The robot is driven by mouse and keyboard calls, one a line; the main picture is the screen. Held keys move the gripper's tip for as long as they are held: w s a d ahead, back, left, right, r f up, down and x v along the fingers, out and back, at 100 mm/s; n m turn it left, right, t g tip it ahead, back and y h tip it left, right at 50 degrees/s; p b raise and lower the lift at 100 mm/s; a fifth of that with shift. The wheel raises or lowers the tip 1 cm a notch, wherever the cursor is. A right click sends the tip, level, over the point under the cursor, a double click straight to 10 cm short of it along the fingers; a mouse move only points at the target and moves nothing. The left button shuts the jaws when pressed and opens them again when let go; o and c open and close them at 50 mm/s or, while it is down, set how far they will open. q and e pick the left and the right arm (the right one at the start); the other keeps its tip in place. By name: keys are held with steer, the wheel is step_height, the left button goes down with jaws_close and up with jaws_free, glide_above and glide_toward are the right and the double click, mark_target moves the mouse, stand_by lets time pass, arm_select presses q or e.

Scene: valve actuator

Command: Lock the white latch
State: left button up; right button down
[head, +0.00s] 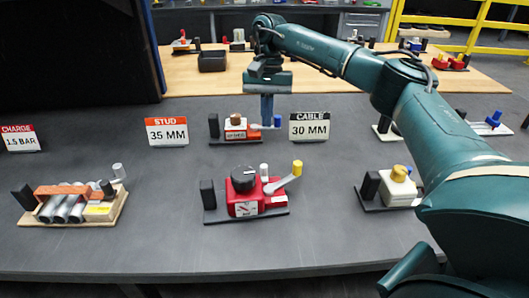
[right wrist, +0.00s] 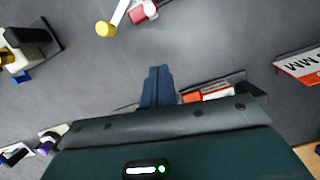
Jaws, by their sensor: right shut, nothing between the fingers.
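My right gripper (head: 267,112) comes down from above at the small orange-and-white device (head: 235,133) at the middle back of the table. Its blue fingers are together and empty; they also show in the right wrist view (right wrist: 157,86). My left gripper is not in view.
In front stands a red device (head: 244,204) with a black dial and a yellow-tipped lever. A cream device (head: 397,190) with a yellow knob is at right; a device with metal cylinders (head: 72,207) is at left. Signs (head: 167,131) and (head: 310,126) flank the orange device.

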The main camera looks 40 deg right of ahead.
mark_target(266, 165)
steer(key=p+x, duration=0.1)
steer(key=x, duration=0.6)
steer(key=shift+s+f, duration=0.15)
steer(key=shift+f, duration=0.15)
steer(key=shift+s+a+r+p, duration=0.25)
steer(key=shift+s+a+p, duration=0.25)
steer(key=shift+s+a, duration=0.55)
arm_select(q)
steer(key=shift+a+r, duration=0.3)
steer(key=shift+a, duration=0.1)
arm_select(e)
steer(key=shift+s+a+f, duration=0.1)
steer(key=shift+s+a, duration=0.2)
steer(key=shift+s, duration=0.05)
steer(key=shift+s+a+f, duration=0.15)
steer(key=shift+s, duration=0.2)
steer(key=shift+s+a, duration=0.2)
steer(key=shift+s, duration=0.2)
steer(key=shift+s+a+r, duration=0.1)
steer(key=shift+s+r, duration=0.15)
steer(key=shift+s, duration=0.05)
steer(key=shift+w+f, duration=0.15)
steer(key=shift+w, duration=0.05)
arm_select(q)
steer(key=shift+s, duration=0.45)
